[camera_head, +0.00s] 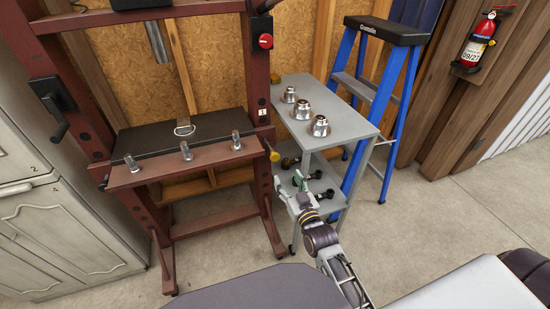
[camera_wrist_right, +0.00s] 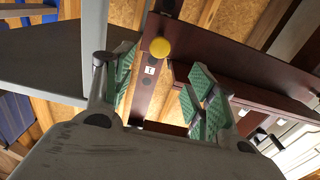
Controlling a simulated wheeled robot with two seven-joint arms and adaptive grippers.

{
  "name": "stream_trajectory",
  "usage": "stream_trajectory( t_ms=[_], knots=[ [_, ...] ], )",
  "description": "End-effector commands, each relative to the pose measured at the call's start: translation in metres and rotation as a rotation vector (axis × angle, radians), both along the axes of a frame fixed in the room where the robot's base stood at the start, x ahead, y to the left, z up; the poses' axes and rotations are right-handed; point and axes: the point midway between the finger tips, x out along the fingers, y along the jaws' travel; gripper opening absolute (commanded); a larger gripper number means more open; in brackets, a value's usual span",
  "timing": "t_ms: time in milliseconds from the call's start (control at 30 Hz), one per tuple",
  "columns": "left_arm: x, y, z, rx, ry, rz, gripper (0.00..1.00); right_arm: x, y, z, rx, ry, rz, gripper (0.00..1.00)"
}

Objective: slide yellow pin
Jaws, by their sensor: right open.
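The yellow pin (camera_head: 274,156) shows as a round yellow head on the right upright of the dark red press frame (camera_head: 255,80), below a white label "1". In the right wrist view its yellow head (camera_wrist_right: 160,49) is ahead of my fingers, above the label in that picture. My right gripper (camera_head: 301,186) is below and right of the pin, apart from it, near the grey cart. In the right wrist view the green-padded fingers (camera_wrist_right: 163,88) are spread and empty. My left gripper is not in view.
The grey cart (camera_head: 345,124) stands right of the press, with metal parts on top and dark parts on its lower shelf. A blue ladder (camera_head: 372,110) stands behind it. A black plate (camera_head: 190,130) and a bar with upright bolts cross the press.

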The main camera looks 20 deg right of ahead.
Motion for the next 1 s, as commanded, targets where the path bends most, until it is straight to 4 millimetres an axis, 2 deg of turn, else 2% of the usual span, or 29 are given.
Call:
stream_trajectory(
  t_ms=[367,633,1000],
  knots=[
    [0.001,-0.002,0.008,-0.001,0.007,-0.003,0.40,0.027,0.001,0.000,0.000,-0.001,0.000,0.56],
    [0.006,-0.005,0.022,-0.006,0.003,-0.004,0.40,0.048,0.001,0.000,0.000,0.000,0.000,0.56],
    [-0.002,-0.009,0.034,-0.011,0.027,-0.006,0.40,0.077,0.002,-0.001,0.000,0.000,0.000,0.56]
  ],
)
